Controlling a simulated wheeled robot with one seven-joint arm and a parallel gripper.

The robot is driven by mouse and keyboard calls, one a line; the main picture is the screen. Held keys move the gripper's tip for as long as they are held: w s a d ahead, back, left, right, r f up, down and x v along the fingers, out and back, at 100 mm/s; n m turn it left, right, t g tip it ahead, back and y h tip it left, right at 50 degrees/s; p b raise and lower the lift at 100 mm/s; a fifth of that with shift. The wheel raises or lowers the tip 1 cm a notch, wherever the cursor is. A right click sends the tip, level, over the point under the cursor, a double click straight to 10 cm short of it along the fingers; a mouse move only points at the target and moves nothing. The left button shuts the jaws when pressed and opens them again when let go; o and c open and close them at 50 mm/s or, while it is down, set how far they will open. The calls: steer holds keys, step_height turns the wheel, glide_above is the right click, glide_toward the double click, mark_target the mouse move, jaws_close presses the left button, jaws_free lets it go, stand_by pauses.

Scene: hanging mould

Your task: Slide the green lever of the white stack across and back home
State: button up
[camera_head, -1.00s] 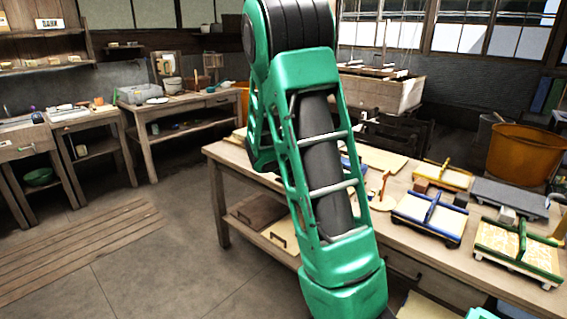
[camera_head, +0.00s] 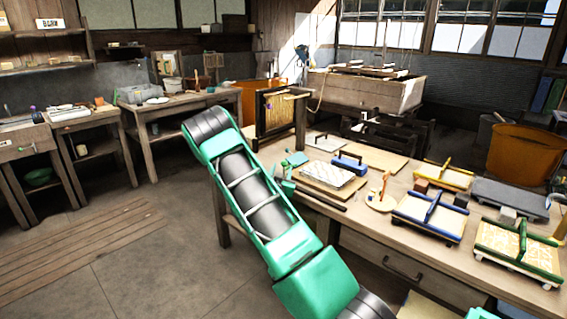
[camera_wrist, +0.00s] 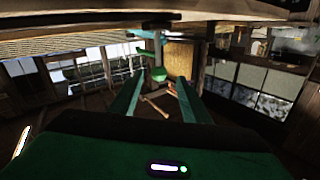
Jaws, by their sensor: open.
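A pale, white-topped slab (camera_head: 332,172), which looks like the white stack, lies on a wooden board on the long workbench. Small green parts (camera_head: 296,158) show at its left; I cannot tell whether they are the lever or part of my gripper. In the wrist view, which is upside down, my gripper (camera_wrist: 159,79) has its two green fingers apart with nothing held between them. A round green piece (camera_wrist: 158,72) on a thin post shows beyond the fingertips; I cannot tell whether it is the lever.
A dark-framed mould (camera_head: 272,113) hangs from a wooden post behind the workbench's left end. A blue block with a handle (camera_head: 349,162) stands near the slab. Blue (camera_head: 428,218) and green (camera_head: 515,248) framed moulds fill the right of the bench. The floor at left is open.

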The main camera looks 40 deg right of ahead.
steer(key=x, duration=1)
steer(key=shift+s, duration=0.1)
jaws_close()
